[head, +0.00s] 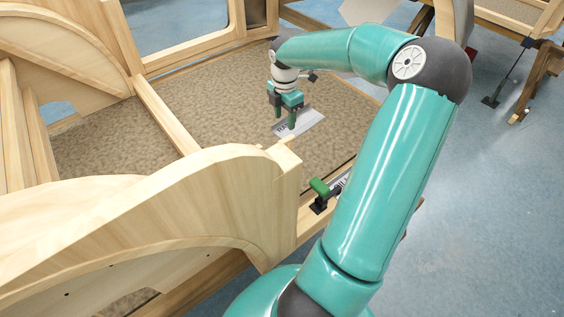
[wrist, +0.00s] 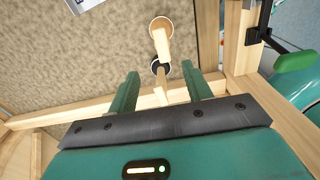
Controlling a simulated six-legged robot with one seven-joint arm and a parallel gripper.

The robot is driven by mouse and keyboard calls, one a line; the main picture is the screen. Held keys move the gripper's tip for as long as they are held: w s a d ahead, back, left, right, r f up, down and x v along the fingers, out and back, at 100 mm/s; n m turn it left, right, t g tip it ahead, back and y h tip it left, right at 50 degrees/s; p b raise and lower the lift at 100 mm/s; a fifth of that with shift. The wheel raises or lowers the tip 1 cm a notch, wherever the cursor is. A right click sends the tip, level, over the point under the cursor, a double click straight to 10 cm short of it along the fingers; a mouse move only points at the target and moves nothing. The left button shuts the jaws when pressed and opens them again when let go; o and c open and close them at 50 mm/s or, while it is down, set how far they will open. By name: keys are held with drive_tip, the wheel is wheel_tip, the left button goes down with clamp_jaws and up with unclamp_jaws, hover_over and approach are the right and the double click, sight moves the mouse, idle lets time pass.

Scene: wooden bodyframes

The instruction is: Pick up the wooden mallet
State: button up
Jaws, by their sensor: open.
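The wooden mallet (wrist: 162,44) shows in the wrist view, just beyond my fingertips, with a pale round end at the top and a dark ring or face at its lower end. A wooden piece that may be its handle reaches down between my fingers. In the head view the mallet is not clearly visible; the pale arched panel hides part of that area. My gripper (head: 284,121) points down over the brown floor of the wooden frame. In the wrist view my gripper (wrist: 160,70) is open, its fingers apart on either side of the mallet's near end. I cannot tell whether they touch it.
A grey metal plate (head: 302,122) lies on the carpeted floor beside my gripper. A green-handled clamp (head: 320,188) sits on the frame edge; it also shows in the wrist view (wrist: 294,61). The arched wooden panel (head: 215,170) stands in front. Wooden beams border the floor.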

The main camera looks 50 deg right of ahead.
sight(287, 141)
drive_tip(key=f, duration=0.8)
drive_tip(key=shift+s+f, duration=0.3)
drive_tip(key=shift+f, duration=0.05)
drive_tip(key=f, duration=0.5)
drive_tip(key=shift+d, duration=0.2)
drive_tip(key=shift+r, duration=0.1)
drive_tip(key=c, duration=1.1)
